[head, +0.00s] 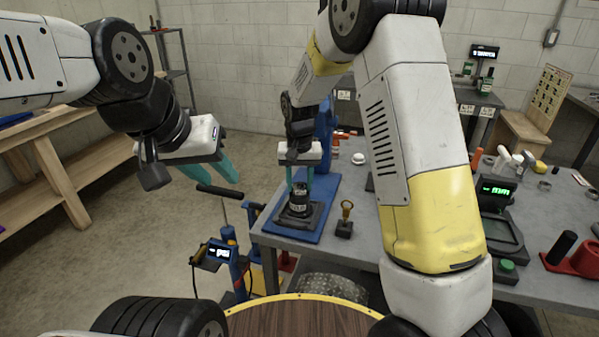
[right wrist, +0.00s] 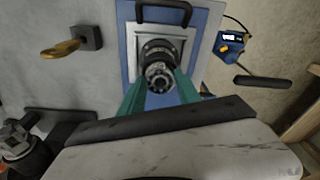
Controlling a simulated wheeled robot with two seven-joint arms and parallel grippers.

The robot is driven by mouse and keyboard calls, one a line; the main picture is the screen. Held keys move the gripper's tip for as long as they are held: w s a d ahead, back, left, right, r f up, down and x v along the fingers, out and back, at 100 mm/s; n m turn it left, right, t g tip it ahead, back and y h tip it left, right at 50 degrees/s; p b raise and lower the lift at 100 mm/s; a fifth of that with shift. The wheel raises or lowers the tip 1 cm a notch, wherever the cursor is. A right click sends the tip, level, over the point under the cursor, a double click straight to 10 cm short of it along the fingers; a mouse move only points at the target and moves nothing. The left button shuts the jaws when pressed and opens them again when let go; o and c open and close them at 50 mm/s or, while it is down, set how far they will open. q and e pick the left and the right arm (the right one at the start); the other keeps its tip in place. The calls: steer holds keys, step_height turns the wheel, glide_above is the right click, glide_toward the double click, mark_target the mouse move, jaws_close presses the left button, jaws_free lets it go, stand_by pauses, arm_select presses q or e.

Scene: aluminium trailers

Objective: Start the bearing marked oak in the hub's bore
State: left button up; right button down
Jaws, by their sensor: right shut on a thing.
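The bearing (right wrist: 160,76), a dark metal ring, sits between the teal fingers of my right gripper (right wrist: 160,88) in the right wrist view. My right gripper (head: 300,184) is shut on it, pointing down. Just beyond the bearing is the dark round hub (right wrist: 157,50) on a grey plate. In the head view the hub (head: 297,213) stands on the blue press base (head: 325,205). I cannot tell whether the bearing touches the bore or is just above it. Its mark is not readable. My left gripper (head: 228,168) is empty, its teal fingers apart, away from the bench.
A blue stand with a display (head: 218,253) is at the bench's left. A black device with a green display (head: 497,190) and red holder (head: 578,257) occupy the right side.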

mark_target(300, 188)
steer(key=shift+f, duration=0.3)
steer(key=c, duration=0.8)
jaws_free()
steer(key=shift+o, duration=0.2)
steer(key=shift+s+r, duration=0.15)
steer(key=shift+r, duration=1.15)
steer(key=shift+s+r, duration=0.2)
steer(key=shift+r, duration=1.1)
steer(key=shift+s+r, duration=0.15)
steer(key=shift+r, duration=1.15)
steer(key=s+d+r+t+y, duration=0.1)
steer(key=s+d+r, duration=0.5)
steer(key=r, duration=0.2)
steer(key=s+d+r+t, duration=0.2)
steer(key=s+d, duration=0.2)
steer(key=s, duration=0.5)
steer(key=s+d+r+t+y, duration=0.1)
steer(key=s+d+r, duration=0.2)
steer(key=s, duration=0.7)
steer(key=shift+s+d+n+t, duration=0.2)
steer(key=shift+d+n+t, duration=0.15)
steer(key=shift+d, duration=0.25)
